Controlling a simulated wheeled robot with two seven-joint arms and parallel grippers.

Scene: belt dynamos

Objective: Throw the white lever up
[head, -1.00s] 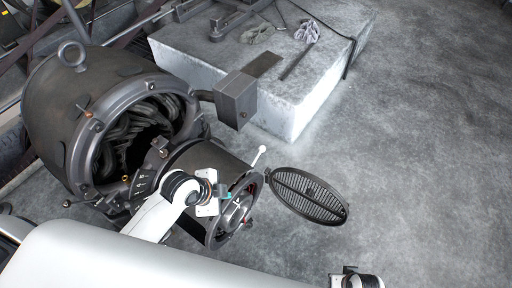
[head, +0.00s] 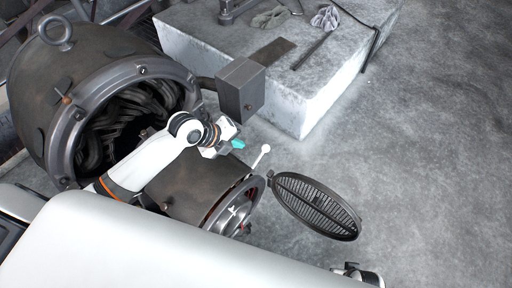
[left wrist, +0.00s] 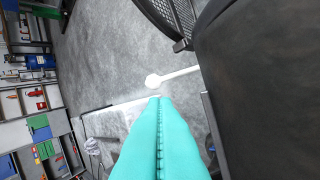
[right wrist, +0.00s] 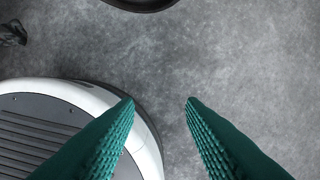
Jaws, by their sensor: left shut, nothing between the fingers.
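The white lever (head: 262,154) has a thin rod with a round white knob and stands out from the dynamo's end housing (head: 240,205). Its knob also shows in the left wrist view (left wrist: 153,81), just past my teal fingertips. My left gripper (head: 238,144) is shut and empty, to the left of the lever knob and a little above it in the head view; I cannot tell whether it touches. In the right wrist view my right gripper (right wrist: 160,103) is open with nothing between its fingers, over bare floor.
The large dynamo body (head: 95,95) with open coils stands at left. A grey box (head: 240,89) juts out above my left gripper. An oval grille cover (head: 315,206) hangs right of the lever. A concrete block (head: 290,95) lies behind. The floor at right is clear.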

